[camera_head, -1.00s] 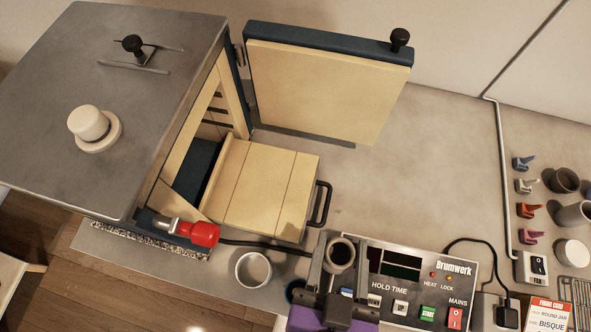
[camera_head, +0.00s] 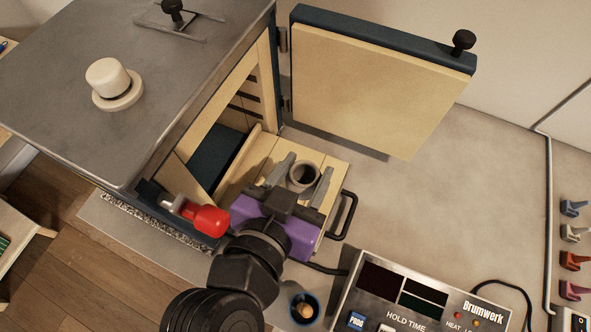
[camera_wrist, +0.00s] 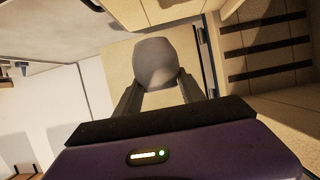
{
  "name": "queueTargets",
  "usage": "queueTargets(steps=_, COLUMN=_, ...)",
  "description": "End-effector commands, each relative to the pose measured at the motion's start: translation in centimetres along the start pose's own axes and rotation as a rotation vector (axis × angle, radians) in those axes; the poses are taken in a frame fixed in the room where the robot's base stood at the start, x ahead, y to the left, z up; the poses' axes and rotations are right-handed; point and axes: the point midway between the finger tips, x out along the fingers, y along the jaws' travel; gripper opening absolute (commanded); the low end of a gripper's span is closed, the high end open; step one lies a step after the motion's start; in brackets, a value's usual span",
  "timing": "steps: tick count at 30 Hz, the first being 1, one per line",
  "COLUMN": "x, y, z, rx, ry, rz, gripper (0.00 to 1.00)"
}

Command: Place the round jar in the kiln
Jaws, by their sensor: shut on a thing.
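The round jar (camera_head: 303,175) is grey, with its open mouth upward in the head view. My gripper (camera_head: 307,170) is shut on it, one finger on each side. The wrist view shows the jar's rounded body (camera_wrist: 155,62) between the fingers (camera_wrist: 157,88). The kiln (camera_head: 200,85) stands at the left with its door (camera_head: 375,85) swung wide open. A cream slab with a handle (camera_head: 262,150) extends out of its opening. The jar is over this slab; I cannot tell whether it touches it. My gripper hides the slab's near part.
A red-handled lever (camera_head: 210,220) sticks out at the kiln's near corner. The slab's dark handle (camera_head: 345,215) is right of my gripper. The counter below the door is clear.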

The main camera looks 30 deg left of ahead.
Motion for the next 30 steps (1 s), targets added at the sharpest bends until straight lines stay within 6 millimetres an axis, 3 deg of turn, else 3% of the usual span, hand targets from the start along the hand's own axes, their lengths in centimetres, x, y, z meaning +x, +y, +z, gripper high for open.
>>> queueTargets(steps=5, x=1.7, y=-2.4, z=-1.0, rx=0.001, ry=0.002, rz=-0.001, gripper=0.03)
queueTargets(steps=9, x=2.4, y=-2.2, z=1.2, rx=-0.005, ry=-0.002, rz=0.0, gripper=0.03)
queueTargets(steps=16, x=3.1, y=-2.2, z=2.9, rx=-0.003, ry=-0.001, rz=0.0, gripper=0.03)
queueTargets(steps=21, x=4.0, y=-2.1, z=5.1, rx=-0.005, ry=-0.001, rz=0.0, gripper=0.03)
queueTargets(steps=30, x=4.6, y=-2.5, z=5.8, rx=0.001, ry=0.001, rz=-0.001, gripper=0.03)
